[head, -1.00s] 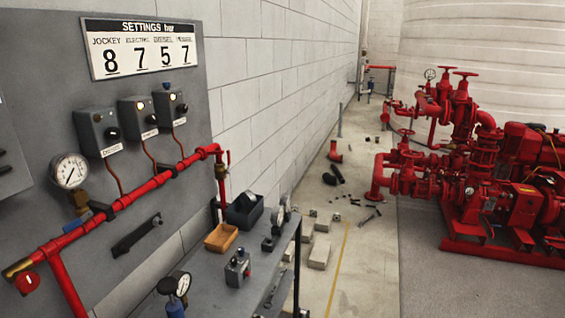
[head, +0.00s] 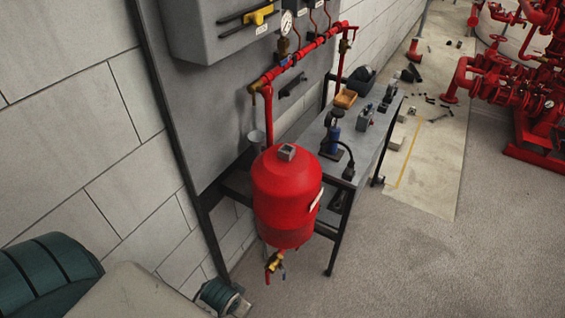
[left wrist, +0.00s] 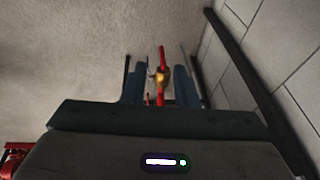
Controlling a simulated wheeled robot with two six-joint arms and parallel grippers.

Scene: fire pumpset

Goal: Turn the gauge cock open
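A round white gauge (head: 287,22) stands above the red pipe (head: 310,48) on the grey panel in the head view. Below it is a small brass cock (head: 283,45) with a blue part (head: 284,61) near the pipe. The handle's exact angle is too small to tell. In the left wrist view my left gripper (left wrist: 157,72) has its two dark fingers apart. A brass-and-red fitting (left wrist: 160,78) shows in the gap; I cannot tell whether it is between the fingers or beyond them. No contact is visible. My right gripper is not in view.
A red tank (head: 288,195) with a brass valve (head: 273,262) underneath stands before the grey bench (head: 365,140). Red pumps (head: 530,105) stand at right. The floor (head: 430,255) at front right is clear.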

